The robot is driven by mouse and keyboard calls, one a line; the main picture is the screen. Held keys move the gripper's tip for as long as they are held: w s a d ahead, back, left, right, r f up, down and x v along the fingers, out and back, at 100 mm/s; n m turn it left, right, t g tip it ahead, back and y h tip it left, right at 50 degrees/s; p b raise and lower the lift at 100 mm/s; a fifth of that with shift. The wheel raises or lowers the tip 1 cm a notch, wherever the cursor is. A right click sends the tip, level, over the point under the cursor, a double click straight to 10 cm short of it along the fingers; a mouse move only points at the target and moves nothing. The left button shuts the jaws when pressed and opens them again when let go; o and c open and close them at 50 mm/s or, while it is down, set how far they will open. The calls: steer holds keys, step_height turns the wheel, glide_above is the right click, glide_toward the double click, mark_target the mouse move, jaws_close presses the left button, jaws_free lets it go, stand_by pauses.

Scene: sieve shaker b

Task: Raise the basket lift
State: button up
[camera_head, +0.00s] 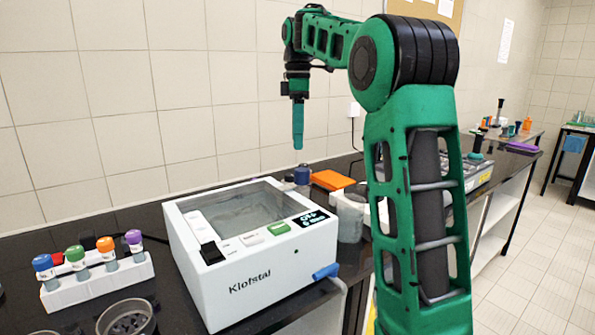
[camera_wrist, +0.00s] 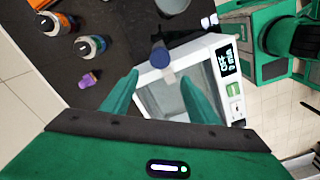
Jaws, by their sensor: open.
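The white Klofstal bath (camera_head: 243,279) stands on the dark bench, with an open-looking top window over a grey interior; it also shows in the wrist view (camera_wrist: 205,58). At its back right corner is a blue knob (camera_head: 302,174) on a short grey piece, which looks like the lift handle. In the wrist view the blue knob (camera_wrist: 160,57) lies just beyond and between the fingertips. My gripper (camera_head: 298,146) points down above the knob, apart from it. Its two fingers (camera_wrist: 162,82) are spread with nothing between them. A basket inside is not clear.
A blue-handled tap (camera_head: 326,271) sticks out at the bath's front right. A white rack with several colour-capped tubes (camera_head: 98,285) stands left. A grey jug (camera_head: 350,218) and an orange box (camera_head: 333,180) sit to the right. The tiled wall (camera_head: 110,100) is close behind.

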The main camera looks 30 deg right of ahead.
mark_target(302, 169)
steer(key=f, duration=0.7)
steer(key=d+f, duration=0.1)
steer(key=f, duration=0.2)
steer(key=shift+s+d+f, duration=0.1)
steer(key=shift+s+f, duration=0.1)
steer(key=shift+f, duration=0.1)
